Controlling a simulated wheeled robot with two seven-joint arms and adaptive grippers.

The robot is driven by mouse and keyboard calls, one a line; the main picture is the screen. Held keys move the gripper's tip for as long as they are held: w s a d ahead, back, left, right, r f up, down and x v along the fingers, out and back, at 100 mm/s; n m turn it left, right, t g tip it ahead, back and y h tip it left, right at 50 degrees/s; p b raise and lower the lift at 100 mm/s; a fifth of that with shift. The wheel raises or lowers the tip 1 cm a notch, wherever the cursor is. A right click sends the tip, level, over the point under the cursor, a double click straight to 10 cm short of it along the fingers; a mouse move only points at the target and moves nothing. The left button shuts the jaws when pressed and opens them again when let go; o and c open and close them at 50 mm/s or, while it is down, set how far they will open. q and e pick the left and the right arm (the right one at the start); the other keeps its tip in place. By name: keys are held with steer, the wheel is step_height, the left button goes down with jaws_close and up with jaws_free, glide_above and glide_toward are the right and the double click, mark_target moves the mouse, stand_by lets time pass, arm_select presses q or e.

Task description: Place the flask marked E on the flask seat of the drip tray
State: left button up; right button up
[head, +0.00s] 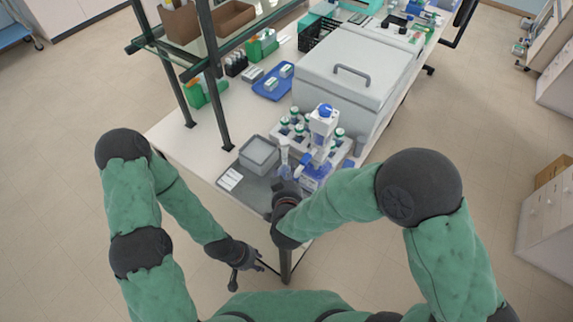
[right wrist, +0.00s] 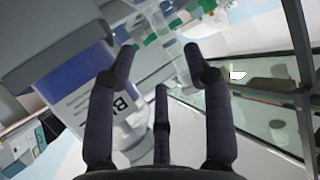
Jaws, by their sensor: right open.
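A small clear flask (head: 285,160) stands at the right part of the dark grey drip tray (head: 252,190), beside the bottle rack. I cannot read a letter E on it, and I cannot make out the flask seat. My right gripper (head: 284,188) is just in front of the flask, pointing at the bench. In the right wrist view its fingers (right wrist: 158,85) are spread, with clear glassware (right wrist: 185,58) beyond them and nothing visibly clamped. My left gripper (head: 246,277) hangs low in front of the bench, empty, its fingers apart.
A light grey basin (head: 259,154) and a white label card (head: 230,179) are on the tray. A blue-labelled bottle (right wrist: 82,85) is close left of my right fingers. Capped bottles (head: 298,130) and a blue-topped dispenser (head: 323,118) crowd the right. A shelf post (head: 216,105) rises at left.

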steer(key=v, duration=0.5)
steer(key=shift+s+p, duration=0.1)
steer(key=shift+p, duration=0.3)
